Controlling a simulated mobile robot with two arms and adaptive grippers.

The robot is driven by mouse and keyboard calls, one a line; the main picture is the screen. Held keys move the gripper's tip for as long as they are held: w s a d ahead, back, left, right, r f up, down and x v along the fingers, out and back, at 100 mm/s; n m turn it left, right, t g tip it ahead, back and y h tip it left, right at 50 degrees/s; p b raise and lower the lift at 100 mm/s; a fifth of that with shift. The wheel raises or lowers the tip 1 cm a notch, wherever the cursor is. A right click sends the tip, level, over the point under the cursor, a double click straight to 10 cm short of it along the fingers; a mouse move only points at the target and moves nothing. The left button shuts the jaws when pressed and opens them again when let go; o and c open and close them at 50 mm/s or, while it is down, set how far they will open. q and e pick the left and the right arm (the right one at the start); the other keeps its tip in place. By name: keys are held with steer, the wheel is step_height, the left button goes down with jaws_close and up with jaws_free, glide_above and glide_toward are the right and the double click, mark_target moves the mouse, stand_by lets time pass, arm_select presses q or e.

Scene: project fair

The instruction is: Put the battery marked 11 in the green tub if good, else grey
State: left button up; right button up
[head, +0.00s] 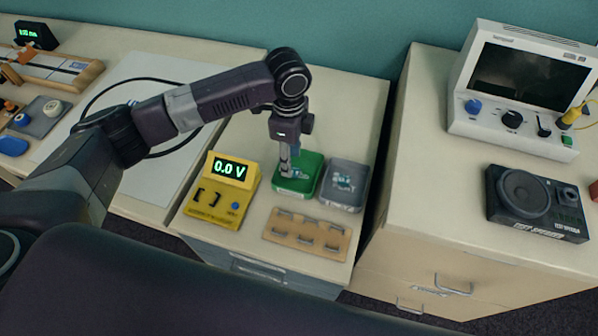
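My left gripper (290,168) points down over the green tub (309,178), its fingertips at the tub's left part. The fingers look close together, but they are too small to tell whether they hold anything. The grey tub (345,183) stands just right of the green one, with some small pale items inside. The yellow tester (215,197) stands left of the tubs; its display reads 0.0 V. No battery marked 11 can be made out. My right gripper is not in view.
A tan rack (306,235) with several metal clips lies in front of the tubs. A white instrument with a dark screen (522,78) and a black test speaker (539,203) stand on the right cabinet. A gap separates the two cabinets.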

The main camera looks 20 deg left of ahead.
arm_select(q)
step_height(320, 180, up, 11)
steer(key=shift+r, duration=0.2)
stand_by(0.6)
